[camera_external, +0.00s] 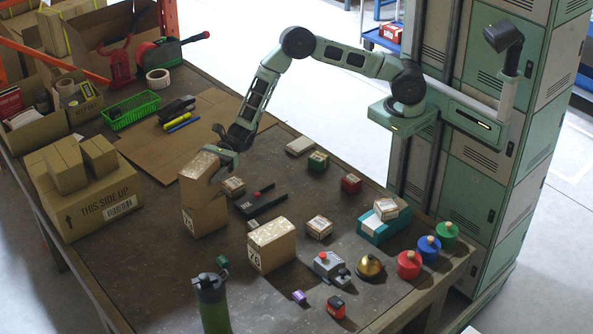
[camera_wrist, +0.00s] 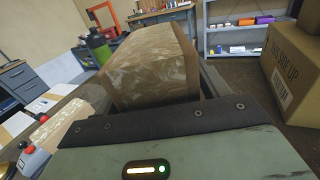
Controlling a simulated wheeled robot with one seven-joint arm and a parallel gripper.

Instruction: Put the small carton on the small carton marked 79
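A small brown carton (camera_external: 198,165) with shiny tape on top is in my gripper (camera_external: 220,158), left of the table's middle. It stands directly over another small carton (camera_external: 206,217), whose front carries a small mark I cannot read surely. The two look aligned; whether they touch or a thin gap remains I cannot tell. In the wrist view the held carton (camera_wrist: 153,65) fills the space between my two fingers, which lie along its sides. The lower carton is hidden there. A separate taped carton (camera_external: 273,244), with a mark that looks like 76, stands to the right.
A large carton marked THIS SIDE UP (camera_external: 85,192) stands left, with smaller boxes on it. A green bottle (camera_external: 213,305) stands at the front. Small boxes, a black tool (camera_external: 256,203), a brass bell (camera_external: 369,266) and colored knobbed weights (camera_external: 409,265) occupy the right side.

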